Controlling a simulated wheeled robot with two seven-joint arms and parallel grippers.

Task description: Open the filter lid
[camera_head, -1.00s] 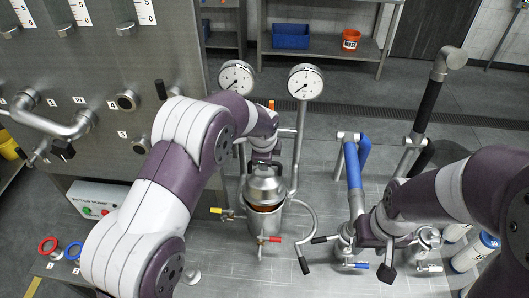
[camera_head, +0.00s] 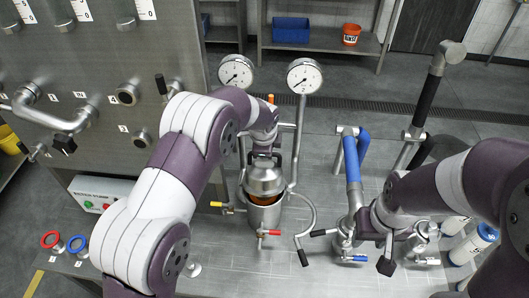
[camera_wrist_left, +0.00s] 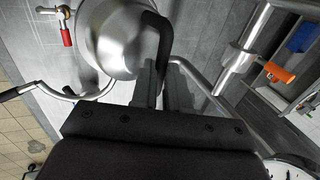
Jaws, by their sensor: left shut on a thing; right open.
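The filter is a steel vessel (camera_head: 263,217) standing on the bench, with an orange-brown inside showing at its mouth. Its domed steel lid (camera_head: 263,181) is raised a little above the vessel, with a gap at the front. The lid also shows in the left wrist view (camera_wrist_left: 112,38), with its black handle (camera_wrist_left: 162,40). My left gripper (camera_head: 264,156) is above the lid and shut on that handle; in the left wrist view its fingers (camera_wrist_left: 160,92) meet the handle. My right gripper (camera_head: 383,250) is open and empty, over the bench to the right, apart from the filter.
Two gauges (camera_head: 236,71) (camera_head: 304,75) stand behind the filter. A curved pipe (camera_head: 309,222) with black levers is right of it. A blue-sleeved pipe (camera_head: 352,160) rises near my right arm. A valve panel (camera_head: 100,90) is at left. The bench front (camera_head: 260,275) is clear.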

